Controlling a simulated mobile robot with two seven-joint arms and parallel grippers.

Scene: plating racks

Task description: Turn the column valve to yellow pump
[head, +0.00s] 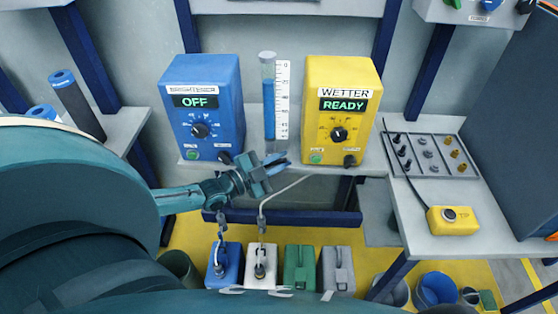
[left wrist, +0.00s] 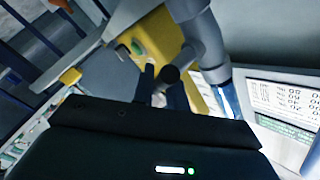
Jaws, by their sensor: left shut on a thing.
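The yellow pump (head: 341,110) reads WETTER and READY, and it also shows in the left wrist view (left wrist: 158,38). The blue pump (head: 205,105) on the left reads OFF. The clear column (head: 269,100) with blue liquid and a white scale stands between them. My left gripper (head: 274,166) is at the foot of the column, shut on the column valve, whose dark round handle (left wrist: 169,74) shows between the fingers in the left wrist view. The gripper hides most of the valve in the head view, so I cannot tell where it points. My right gripper is not in view.
Several jugs stand on the floor below, including a white one (head: 260,270) and a green one (head: 299,268). A side bench (head: 420,215) at the right carries a switch panel (head: 430,155) and a small yellow button box (head: 454,220). A thin pale hose runs near my gripper.

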